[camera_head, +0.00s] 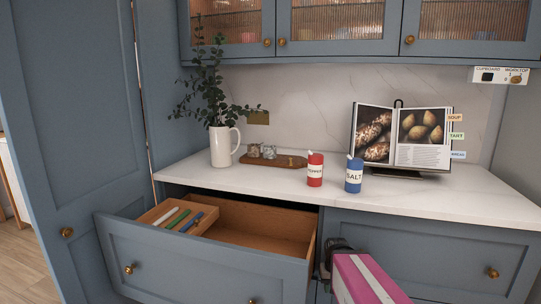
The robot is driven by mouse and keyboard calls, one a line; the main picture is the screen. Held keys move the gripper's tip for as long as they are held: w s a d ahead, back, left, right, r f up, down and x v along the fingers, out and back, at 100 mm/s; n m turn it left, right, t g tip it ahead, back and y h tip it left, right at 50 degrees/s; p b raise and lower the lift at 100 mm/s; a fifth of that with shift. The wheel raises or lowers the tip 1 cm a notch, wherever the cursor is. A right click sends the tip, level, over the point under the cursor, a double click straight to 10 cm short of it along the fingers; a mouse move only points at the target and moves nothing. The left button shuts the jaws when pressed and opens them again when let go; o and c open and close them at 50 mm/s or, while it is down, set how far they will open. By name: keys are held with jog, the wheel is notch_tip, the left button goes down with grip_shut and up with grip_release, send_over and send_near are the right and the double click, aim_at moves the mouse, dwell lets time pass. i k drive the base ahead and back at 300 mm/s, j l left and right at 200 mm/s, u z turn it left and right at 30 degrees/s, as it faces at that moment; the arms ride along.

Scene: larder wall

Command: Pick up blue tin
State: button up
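The blue tin (353,176), marked SALT, stands upright on the white worktop (440,197), in front of the open book's left side. A red tin (315,171) with a white label stands just to its left, apart from it. My gripper (336,247) shows as a dark shape at the lower middle, below the worktop's front edge and beneath the blue tin in the picture. It is clear of both tins. Its fingertips cannot be made out, so whether it is open or shut does not show.
An open drawer (196,265) juts out at lower left, close to my gripper, with a wooden tray (160,213) of coloured sticks inside. An open book (424,138) stands behind the blue tin. A white jug (222,148) of foliage and a wooden board (285,161) stand left.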

aim_at(355, 166)
jog(key=k+z, duration=0.5)
jog(key=k, duration=0.65)
